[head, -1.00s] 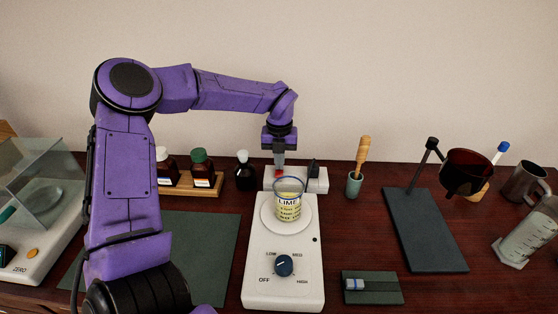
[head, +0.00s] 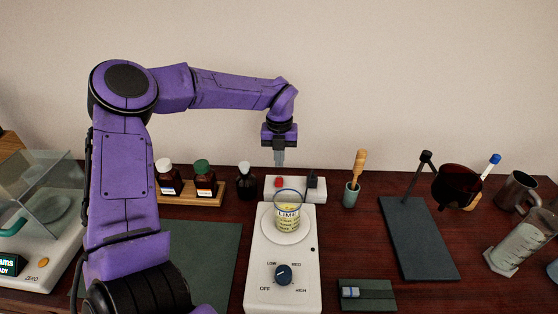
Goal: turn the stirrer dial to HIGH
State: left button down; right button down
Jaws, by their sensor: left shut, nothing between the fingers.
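The stirrer (head: 255,262) is a white unit with a dark blue dial (head: 284,274) on its front. Labels OFF, LOW, MED and HIGH stand around the dial. Its pale pointer mark is small and seems to face left, towards OFF; I cannot be sure. A beaker labelled LIME (head: 288,214) with pale yellow contents stands on the stirrer's round plate. My left gripper (head: 280,161) points down, shut and empty, above the white power strip (head: 303,195) behind the stirrer, apart from its red switch (head: 280,183). My right gripper is not in view.
Brown bottles in a wooden rack (head: 190,198) and a dark bottle (head: 245,184) stand left of the strip. A dark green mat (head: 205,250) lies left of the stirrer. A small dark tray (head: 375,297) and a stand with a dark base (head: 418,240) lie to the right.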

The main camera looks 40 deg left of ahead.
aim_at(284, 277)
jog(key=k, duration=2)
